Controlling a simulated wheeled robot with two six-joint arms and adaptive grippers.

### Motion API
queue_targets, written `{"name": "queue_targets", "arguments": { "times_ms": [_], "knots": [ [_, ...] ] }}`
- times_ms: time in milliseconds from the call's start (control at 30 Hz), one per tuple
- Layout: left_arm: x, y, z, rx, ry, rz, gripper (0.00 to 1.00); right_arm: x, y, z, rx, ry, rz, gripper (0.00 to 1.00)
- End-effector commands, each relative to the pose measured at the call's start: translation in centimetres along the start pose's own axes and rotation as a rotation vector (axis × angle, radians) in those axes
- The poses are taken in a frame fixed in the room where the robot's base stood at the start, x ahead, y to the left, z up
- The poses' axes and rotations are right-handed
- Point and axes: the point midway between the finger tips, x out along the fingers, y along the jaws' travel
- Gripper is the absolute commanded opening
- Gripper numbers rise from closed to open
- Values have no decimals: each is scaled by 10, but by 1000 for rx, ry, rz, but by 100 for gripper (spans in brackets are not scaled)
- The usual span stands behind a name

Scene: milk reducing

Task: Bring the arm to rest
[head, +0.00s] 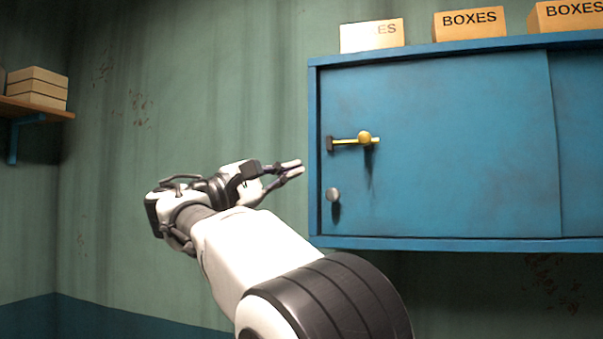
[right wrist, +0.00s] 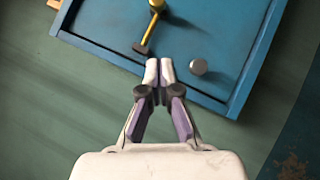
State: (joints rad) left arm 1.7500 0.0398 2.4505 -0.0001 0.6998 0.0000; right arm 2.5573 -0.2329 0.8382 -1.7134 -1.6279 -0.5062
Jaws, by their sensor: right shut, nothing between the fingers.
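My right gripper (head: 291,170) is raised in front of the green wall, just left of the blue cabinet's left edge in the head view. It also shows in the right wrist view (right wrist: 159,72), its fingertips together with nothing between them. The blue wall cabinet (head: 450,150) has a sliding door that is closed at its left end. A yellow handle or latch with a round knob (head: 364,137) and a small grey round knob (head: 332,194) sit near its left edge. Both knobs also show in the right wrist view. My left gripper is not in view.
Cardboard boxes (head: 470,23) stand on top of the cabinet. A wooden shelf (head: 40,109) with stacked boxes (head: 37,88) is on the wall at far left. The green wall between shelf and cabinet is clear apart from my right arm.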

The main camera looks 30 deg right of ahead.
Motion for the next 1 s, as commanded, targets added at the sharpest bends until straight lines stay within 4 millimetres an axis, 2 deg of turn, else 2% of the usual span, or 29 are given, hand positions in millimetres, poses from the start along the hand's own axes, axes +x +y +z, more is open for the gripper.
{"name": "queue_targets", "arguments": {
  "times_ms": [433,500,567,667,700,767,800,867,900,967,1000],
  "knots": [
    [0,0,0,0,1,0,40,0,-1,-1,-2,2,0,0],
    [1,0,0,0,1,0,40,0,-7,-11,-16,23,-3,0],
    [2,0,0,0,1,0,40,-1,-21,-31,-45,67,-10,0],
    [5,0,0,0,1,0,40,-8,-64,-84,-122,193,-40,0],
    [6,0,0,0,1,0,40,-13,-88,-109,-158,258,-61,0],
    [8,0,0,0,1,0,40,-23,-128,-146,-212,359,-101,0],
    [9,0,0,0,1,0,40,-30,-157,-168,-243,425,-134,0],
    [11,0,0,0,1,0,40,-44,-202,-198,-287,521,-189,0],
    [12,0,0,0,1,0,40,-55,-233,-215,-314,581,-231,0],
    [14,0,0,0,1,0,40,-72,-281,-236,-349,669,-300,0],
    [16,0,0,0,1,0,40,-85,-314,-248,-370,723,-352,0]
  ]
}}
